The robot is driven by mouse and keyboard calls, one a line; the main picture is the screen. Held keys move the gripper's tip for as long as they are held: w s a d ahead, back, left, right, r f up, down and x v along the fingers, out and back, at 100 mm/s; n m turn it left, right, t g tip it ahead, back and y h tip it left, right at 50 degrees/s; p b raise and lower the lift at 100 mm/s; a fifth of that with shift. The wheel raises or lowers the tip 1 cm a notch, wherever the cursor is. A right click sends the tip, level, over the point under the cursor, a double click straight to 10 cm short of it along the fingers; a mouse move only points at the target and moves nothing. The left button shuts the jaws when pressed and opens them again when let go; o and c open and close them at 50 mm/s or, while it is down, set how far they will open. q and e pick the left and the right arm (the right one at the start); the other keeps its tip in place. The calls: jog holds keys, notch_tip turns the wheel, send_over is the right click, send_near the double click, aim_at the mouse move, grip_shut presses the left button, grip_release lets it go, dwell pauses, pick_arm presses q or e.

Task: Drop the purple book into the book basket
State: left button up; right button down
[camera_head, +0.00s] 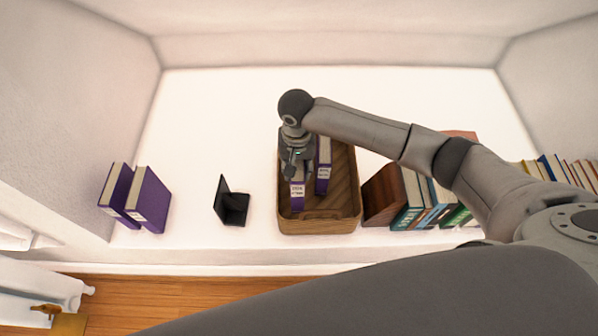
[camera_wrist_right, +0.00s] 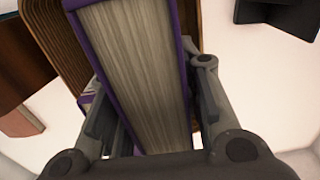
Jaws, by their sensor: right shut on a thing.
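The right wrist view shows this book (camera_wrist_right: 135,70) between the fingers, page edges toward the camera. In the head view it stands upright within the basket outline; whether it touches the basket floor is hidden. Another purple book (camera_head: 323,172) stands in the basket just to its right. My left gripper is not in view.
Two purple books (camera_head: 148,200) lean together at the far left. A black bookend (camera_head: 232,207) stands left of the basket. A brown bookend (camera_head: 382,195) and a row of books (camera_head: 412,205) stand close on its right. The surface behind the basket is clear.

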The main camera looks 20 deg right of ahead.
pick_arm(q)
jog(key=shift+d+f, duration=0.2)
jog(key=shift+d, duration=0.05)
pick_arm(e)
notch_tip(320, 180, down, 3)
jog(key=shift+f, duration=0.15)
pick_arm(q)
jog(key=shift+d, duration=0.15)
pick_arm(e)
jog(key=shift+f, duration=0.15)
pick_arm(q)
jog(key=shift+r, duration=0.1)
pick_arm(e)
jog(key=shift+f, duration=0.45)
jog(key=c, duration=1.1)
grip_release()
jog(key=shift+o, duration=0.2)
